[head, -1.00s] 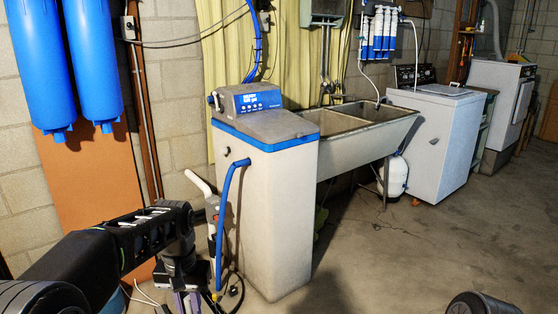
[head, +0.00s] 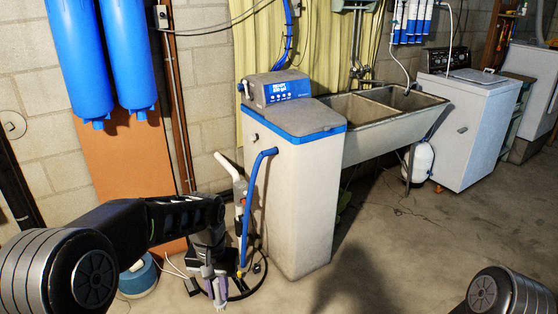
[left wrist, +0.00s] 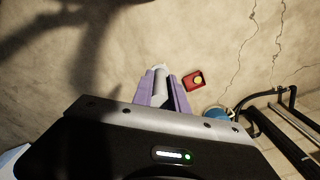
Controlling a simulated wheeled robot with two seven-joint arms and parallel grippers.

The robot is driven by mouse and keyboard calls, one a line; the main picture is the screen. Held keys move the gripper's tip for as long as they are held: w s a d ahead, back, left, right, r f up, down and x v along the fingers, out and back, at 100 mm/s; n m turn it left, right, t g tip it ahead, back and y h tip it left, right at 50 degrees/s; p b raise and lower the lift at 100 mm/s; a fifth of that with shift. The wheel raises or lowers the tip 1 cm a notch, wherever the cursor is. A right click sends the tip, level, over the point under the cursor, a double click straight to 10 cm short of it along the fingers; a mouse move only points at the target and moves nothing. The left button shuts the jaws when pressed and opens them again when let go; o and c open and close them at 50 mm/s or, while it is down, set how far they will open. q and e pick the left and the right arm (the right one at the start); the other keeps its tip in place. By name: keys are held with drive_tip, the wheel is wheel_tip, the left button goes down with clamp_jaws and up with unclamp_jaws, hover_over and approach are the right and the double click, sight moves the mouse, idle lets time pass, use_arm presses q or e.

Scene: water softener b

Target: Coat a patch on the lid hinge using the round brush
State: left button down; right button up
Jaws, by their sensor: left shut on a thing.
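The water softener (head: 290,190) is a tall pale cabinet with a grey lid (head: 290,115) edged in blue and a control panel (head: 283,90) at the back. The lid looks closed; I cannot make out its hinge. My left gripper (head: 217,292) hangs low, left of the cabinet's base, pointing down and apart from it. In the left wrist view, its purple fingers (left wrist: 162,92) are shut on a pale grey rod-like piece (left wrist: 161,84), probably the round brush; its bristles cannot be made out. My right gripper is out of view; only part of that arm shows at bottom right.
A blue hose (head: 248,205) runs down the cabinet's left side. A blue tub (head: 138,276) stands near my left arm. A small red item with a yellow spot (left wrist: 194,79) lies on the floor. A double sink (head: 385,115) adjoins the softener. Floor to the right is open.

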use_arm(q)
drive_tip(key=s+f, duration=0.4)
drive_tip(key=f, duration=1)
drive_tip(key=shift+f, duration=0.25)
